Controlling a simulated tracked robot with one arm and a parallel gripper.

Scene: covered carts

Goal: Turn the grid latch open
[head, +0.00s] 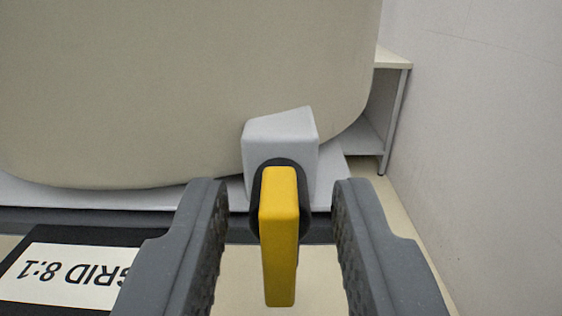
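The grid latch has a yellow handle (279,240) that hangs straight down in the head view. It sits on a dark round base on a light grey block (281,139). My gripper (284,197) is open, with its two dark grey fingers on either side of the handle. A gap shows between the handle and each finger, so neither appears to touch it. A label reading "GRID 8:1" (70,275) shows upside down on a black plate at the lower left.
A large beige rounded cover (180,90) fills the upper left behind the latch, above a pale ledge (100,193). A white wall (480,130) stands close on the right. A shelf unit (392,60) stands behind, beside the wall. Some bare floor shows at the lower right.

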